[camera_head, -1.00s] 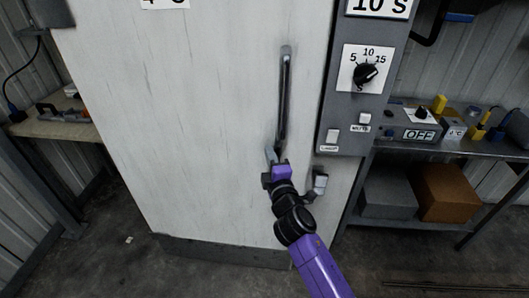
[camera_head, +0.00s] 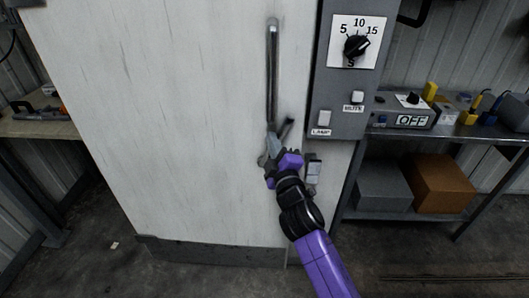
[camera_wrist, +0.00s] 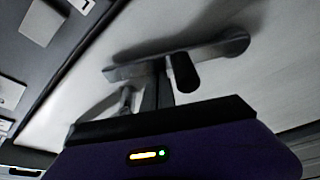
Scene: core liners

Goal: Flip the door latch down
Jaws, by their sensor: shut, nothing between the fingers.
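The white door (camera_head: 190,110) fills the middle of the head view, with a long dark vertical handle (camera_head: 272,75). My gripper (camera_head: 272,143) is at the handle's lower end, shut and empty. A short dark lever (camera_head: 286,129) slants up to the right beside the fingertips. In the wrist view a grey metal latch bar (camera_wrist: 215,50) runs across the door, with a dark stubby knob (camera_wrist: 184,73) sticking out. My fingers (camera_wrist: 150,92) are close in front of it; I cannot tell whether they touch. My gripper hides part of the latch in the head view.
A grey control panel (camera_head: 335,95) with a dial and switches stands right of the door. A small metal bracket (camera_head: 313,170) sits below it. A shelf with boxes (camera_head: 440,185) is at the right, and a bench (camera_head: 30,125) at the left.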

